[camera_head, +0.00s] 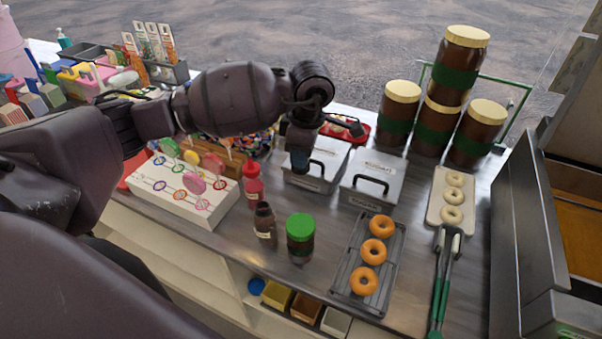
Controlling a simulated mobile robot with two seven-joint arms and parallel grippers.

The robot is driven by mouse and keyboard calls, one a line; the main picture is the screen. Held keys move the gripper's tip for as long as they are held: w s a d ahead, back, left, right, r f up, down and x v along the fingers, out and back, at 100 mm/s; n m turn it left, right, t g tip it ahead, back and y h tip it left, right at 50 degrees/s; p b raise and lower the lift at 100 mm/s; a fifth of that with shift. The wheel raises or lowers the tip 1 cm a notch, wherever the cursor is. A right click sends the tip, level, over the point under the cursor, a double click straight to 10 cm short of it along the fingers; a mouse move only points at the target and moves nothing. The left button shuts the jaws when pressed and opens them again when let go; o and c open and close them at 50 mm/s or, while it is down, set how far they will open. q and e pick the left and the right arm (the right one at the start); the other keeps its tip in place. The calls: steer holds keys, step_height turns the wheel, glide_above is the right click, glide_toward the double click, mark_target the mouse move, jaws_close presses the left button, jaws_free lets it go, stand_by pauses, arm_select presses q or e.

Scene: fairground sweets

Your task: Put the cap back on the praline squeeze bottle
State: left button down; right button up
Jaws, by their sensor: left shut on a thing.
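The praline squeeze bottle (264,226) stands upright on the steel counter, dark brown with a pale label. No cap shows on its top. My left gripper (299,158) points down, behind and a little right of the bottle in the picture, in front of the left steel container. It is shut on a small dark thing that looks like the cap; the fingers and dark wrist blend with it, so its shape is unclear. My right gripper is not in view.
A red squeeze bottle (253,188) and a green-lidded jar (300,238) flank the praline bottle. Behind are two steel containers (371,186) with handles. A lollipop stand (205,214) is left; a doughnut rack (344,276) and tongs (441,277) are right.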

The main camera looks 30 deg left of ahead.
arm_select(q)
steer(key=shift+r, duration=1.15)
steer(key=m, duration=0.2)
steer(key=d+m, duration=0.1)
steer(key=shift+s+f+m, duration=0.25)
steer(key=shift+f+m, duration=0.15)
steer(key=s+d+f+m+t+h, duration=0.1)
steer(key=s+d+f+m, duration=0.2)
steer(key=m, duration=1.4)
steer(key=shift+s+d+t, duration=0.3)
steer(key=shift+d+t, duration=0.1)
steer(key=shift+d, duration=0.05)
steer(key=shift+f, duration=0.1)
